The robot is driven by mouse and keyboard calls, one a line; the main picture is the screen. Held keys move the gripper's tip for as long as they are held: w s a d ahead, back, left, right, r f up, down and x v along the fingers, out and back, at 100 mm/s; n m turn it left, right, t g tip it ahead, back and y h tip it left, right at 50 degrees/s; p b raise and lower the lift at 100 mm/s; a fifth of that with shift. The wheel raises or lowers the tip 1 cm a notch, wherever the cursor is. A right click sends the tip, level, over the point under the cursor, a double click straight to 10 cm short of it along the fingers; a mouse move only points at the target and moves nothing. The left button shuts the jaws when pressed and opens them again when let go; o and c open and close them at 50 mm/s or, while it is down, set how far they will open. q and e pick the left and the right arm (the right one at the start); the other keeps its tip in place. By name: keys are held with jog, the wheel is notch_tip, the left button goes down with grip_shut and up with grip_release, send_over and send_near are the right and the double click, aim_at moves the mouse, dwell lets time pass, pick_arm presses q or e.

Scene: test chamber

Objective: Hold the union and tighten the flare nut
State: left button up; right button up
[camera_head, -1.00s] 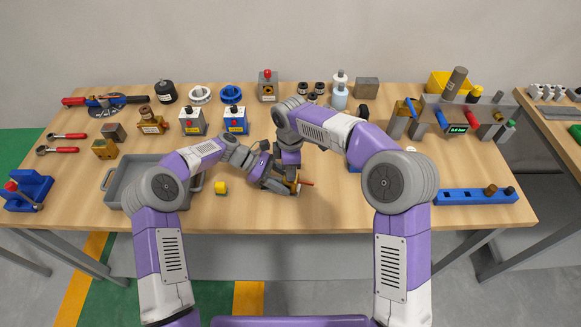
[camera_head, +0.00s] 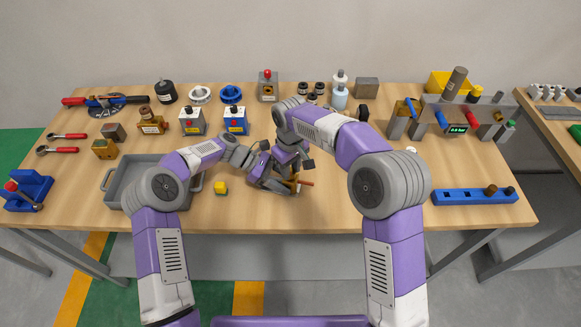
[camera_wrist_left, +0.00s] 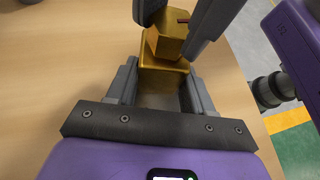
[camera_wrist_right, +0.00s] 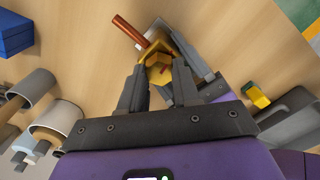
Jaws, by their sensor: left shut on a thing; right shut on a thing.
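The brass union (camera_wrist_left: 165,82) is between the fingers of my left gripper (camera_wrist_left: 158,88), which is shut on it above the front middle of the table. The brass hex flare nut (camera_wrist_left: 168,42) sits at the union's far end in the left wrist view. My right gripper (camera_wrist_right: 160,82) is shut on the flare nut (camera_wrist_right: 157,68), and its fingers show at the top of the left wrist view. A copper tube (camera_wrist_right: 130,32) sticks out from the nut; it also shows in the head view (camera_head: 306,184). The joint between nut and union is partly hidden by the fingers.
A grey tray (camera_head: 112,180) stands left of my grippers, with a small yellow block (camera_head: 221,187) between. A blue rack (camera_head: 462,197) lies at the right front. Several fittings and gauges line the back.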

jog(key=shift+m, duration=1.1)
jog(key=o, duration=1.1)
jog(key=shift+c, duration=0.2)
notch_tip(320, 180, up, 12)
pick_arm(q)
jog(key=o, duration=1)
